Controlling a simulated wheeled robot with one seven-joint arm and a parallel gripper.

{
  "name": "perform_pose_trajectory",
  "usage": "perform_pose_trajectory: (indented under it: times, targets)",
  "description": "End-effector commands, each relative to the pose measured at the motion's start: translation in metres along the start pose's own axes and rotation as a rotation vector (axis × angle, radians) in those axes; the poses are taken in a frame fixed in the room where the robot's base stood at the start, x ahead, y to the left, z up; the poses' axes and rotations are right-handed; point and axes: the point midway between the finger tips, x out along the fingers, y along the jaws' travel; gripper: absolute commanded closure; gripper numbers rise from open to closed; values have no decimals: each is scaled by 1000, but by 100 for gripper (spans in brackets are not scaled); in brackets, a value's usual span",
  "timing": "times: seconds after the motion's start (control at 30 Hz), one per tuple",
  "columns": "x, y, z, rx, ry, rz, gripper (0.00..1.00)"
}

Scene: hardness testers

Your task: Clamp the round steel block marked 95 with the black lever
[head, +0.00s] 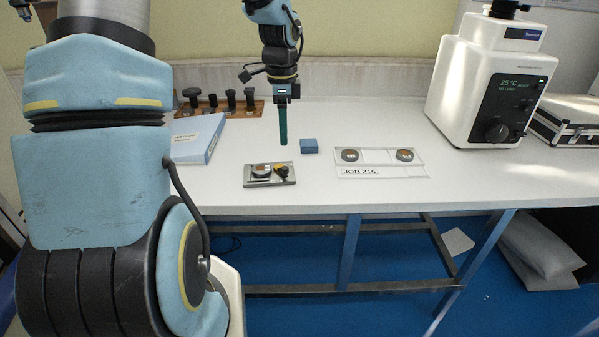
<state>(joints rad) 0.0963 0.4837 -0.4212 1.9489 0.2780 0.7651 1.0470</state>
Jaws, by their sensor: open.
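A small grey metal fixture plate (249,183) lies on the white bench, left of centre. A round steel block (261,170) sits on its left part; any number on it is too small to read. My gripper (283,143) points straight down above and behind the plate. Its green fingers line up in this view, so the gap is hidden; it is open and nothing shows in it.
A clear tray (378,155) labelled JOB 216 holds two round blocks (350,155) (404,155) with unreadable marks. A blue block (309,146), a binder (197,138), a wooden rack (218,108) of dark parts and a white tester (490,85) stand around. The bench's front edge is near the plate.

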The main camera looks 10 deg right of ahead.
Motion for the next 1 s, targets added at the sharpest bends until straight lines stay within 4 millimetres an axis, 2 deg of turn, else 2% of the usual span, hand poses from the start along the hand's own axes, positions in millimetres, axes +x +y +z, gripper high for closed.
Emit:
perform_pose_trajectory:
  times: [0.4,0.53,0.7,1.0]
  targets:
    - [71,2,1,-4,-2,4,43]
    - [88,2,0,-3,-1,2,43]
    - [100,1,1,-7,-1,0,43]
    - [102,1,1,-7,-1,-1,43]
